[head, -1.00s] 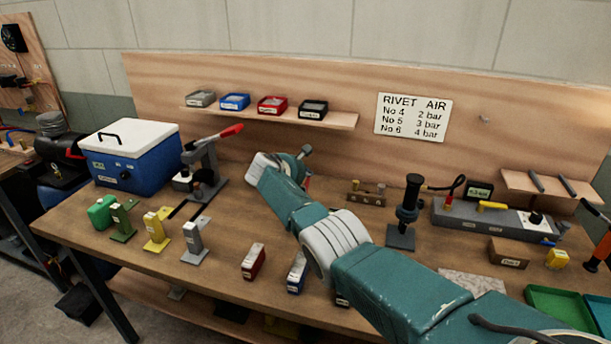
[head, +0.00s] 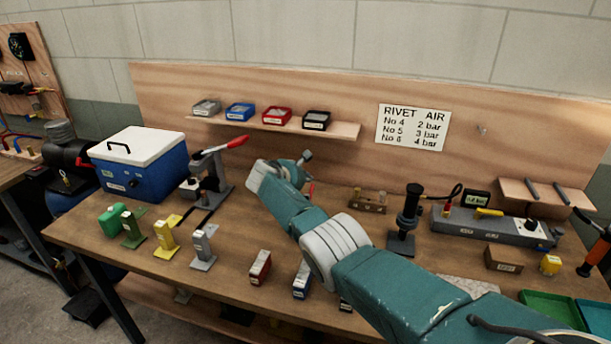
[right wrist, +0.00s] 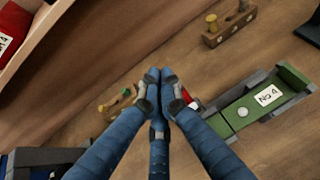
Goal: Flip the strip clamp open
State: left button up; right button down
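In the right wrist view a green strip (right wrist: 262,101) marked No 4 lies in a grey holder (right wrist: 217,119) on the bench. A red piece (right wrist: 187,97), probably the strip clamp's lever, shows just right of my right gripper (right wrist: 157,84). The fingers partly hide it, and I cannot tell whether they touch it. Those blue fingers are drawn together at their tips, with nothing visible between them. In the head view my right arm hides the holder and most of the gripper; a small red part (head: 311,188) shows beside the wrist. My left gripper is out of view.
A red-handled press (head: 208,172) and a blue cool box (head: 140,165) stand at the left. Several coloured stands are in front of them. A wooden block with pegs (head: 368,201) and a black upright tool (head: 408,218) are right of my arm. A shelf (head: 330,129) holds small bins.

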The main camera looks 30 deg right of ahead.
pick_arm(q)
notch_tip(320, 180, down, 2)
jog(key=b, duration=0.3)
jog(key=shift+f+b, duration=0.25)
jog(key=shift+b, duration=0.05)
pick_arm(e)
notch_tip(320, 180, up, 10)
jog(key=w, duration=0.1)
jog(key=shift+w, duration=0.4)
